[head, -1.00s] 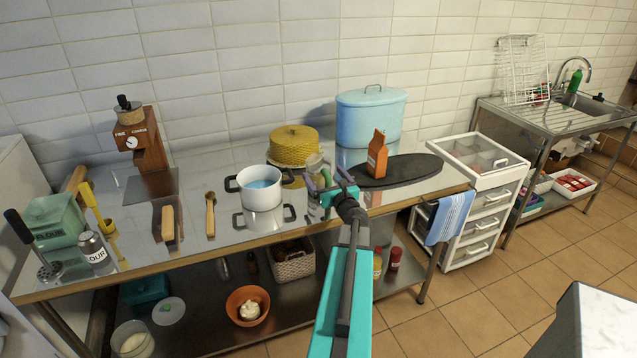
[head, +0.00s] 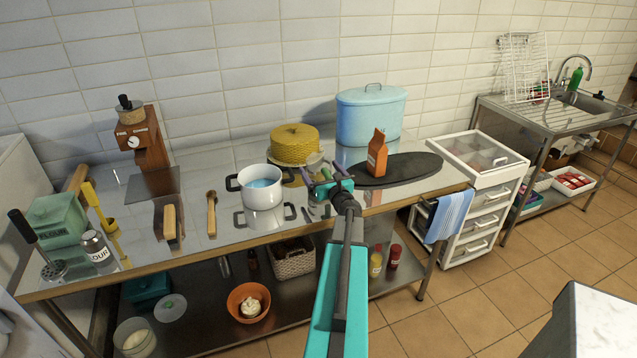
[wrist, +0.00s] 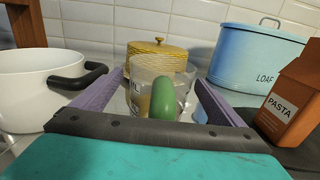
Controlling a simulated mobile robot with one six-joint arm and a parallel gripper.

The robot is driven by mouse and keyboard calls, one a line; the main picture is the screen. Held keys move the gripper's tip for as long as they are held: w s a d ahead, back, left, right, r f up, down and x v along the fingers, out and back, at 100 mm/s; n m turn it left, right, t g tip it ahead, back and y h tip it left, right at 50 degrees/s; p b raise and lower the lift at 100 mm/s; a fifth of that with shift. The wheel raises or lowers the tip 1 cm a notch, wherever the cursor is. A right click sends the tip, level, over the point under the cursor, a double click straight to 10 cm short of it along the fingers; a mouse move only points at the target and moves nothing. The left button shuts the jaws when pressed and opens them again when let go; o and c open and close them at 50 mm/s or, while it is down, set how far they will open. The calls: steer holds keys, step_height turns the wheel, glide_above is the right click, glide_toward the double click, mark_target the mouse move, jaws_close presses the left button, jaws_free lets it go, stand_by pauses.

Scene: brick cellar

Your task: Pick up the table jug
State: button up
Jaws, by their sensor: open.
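The table jug (wrist: 150,68) is clear glass with a green handle (wrist: 162,98) facing my wrist camera. It stands upright on the steel table, in front of the yellow cake tin. My gripper (head: 323,170) is open, with its purple fingers on the left and right of the jug, as the wrist view also shows (wrist: 160,82). I cannot tell whether either finger touches the glass. In the head view my gripper hides most of the jug.
A white pot (head: 262,190) stands close to the left of my gripper. An orange pasta packet (head: 377,155) stands to the right on a dark oval board (head: 415,168). The yellow tin (head: 295,141) and blue loaf bin (head: 371,118) stand behind.

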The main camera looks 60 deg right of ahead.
steer(key=c, duration=1.4)
steer(key=shift+r, duration=0.3)
steer(key=s+a+r, duration=0.2)
steer(key=s, duration=0.4)
steer(key=s+a+r+b, duration=0.1)
steer(key=s+a+r, duration=0.1)
steer(key=s, duration=0.4)
steer(key=shift+s+a+r, duration=0.2)
steer(key=shift+a, duration=0.6)
steer(key=shift+s+a+p, duration=0.2)
steer(key=shift+s+p, duration=0.3)
steer(key=shift+p, duration=1.65)
steer(key=shift+s+a+p, duration=0.3)
steer(key=shift+s+p, duration=0.3)
steer(key=shift+p, duration=1.35)
